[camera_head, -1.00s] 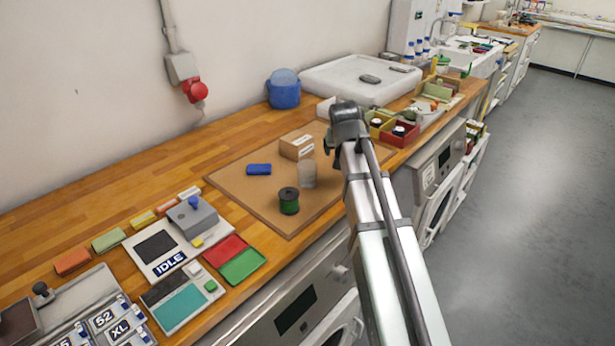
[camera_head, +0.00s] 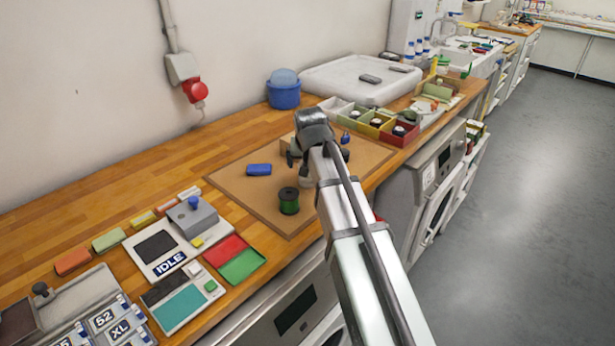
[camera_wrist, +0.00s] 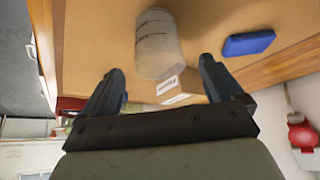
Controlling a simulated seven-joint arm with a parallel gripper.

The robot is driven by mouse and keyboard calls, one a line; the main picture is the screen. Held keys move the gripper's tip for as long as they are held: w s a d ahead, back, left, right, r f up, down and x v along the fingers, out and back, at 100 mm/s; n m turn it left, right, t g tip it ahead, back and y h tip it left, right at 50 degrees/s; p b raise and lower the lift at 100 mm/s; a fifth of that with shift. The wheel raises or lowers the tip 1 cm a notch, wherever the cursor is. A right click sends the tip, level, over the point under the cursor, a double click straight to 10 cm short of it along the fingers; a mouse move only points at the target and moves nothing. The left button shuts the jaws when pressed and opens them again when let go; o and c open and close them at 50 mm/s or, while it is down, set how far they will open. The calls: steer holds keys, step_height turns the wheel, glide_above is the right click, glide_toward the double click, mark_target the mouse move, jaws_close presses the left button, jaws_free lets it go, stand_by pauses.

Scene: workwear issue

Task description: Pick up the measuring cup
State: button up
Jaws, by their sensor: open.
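The measuring cup (camera_wrist: 158,45) is a clear, pale cylinder with faint markings, seen in the wrist view on the brown mat. It lies ahead of and between the lines of my two fingers. My gripper (camera_wrist: 161,68) is open, with one finger to each side of the cup's near end, and nothing is clamped. In the head view my gripper (camera_head: 297,160) hangs over the mat (camera_head: 240,195) and mostly hides the cup.
A small cardboard box (camera_wrist: 182,88) is close by the cup. A blue block (camera_wrist: 248,43) lies to the right in the wrist view. A green spool (camera_head: 289,201) stands on the mat. Coloured bins (camera_head: 380,123) stand farther along the bench.

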steer(key=shift+s+x, duration=0.15)
steer(key=shift+x, duration=1.5)
steer(key=shift+s+x, duration=0.1)
steer(key=shift+x, duration=1.6)
steer(key=shift+f, duration=0.15)
steer(key=c, duration=1)
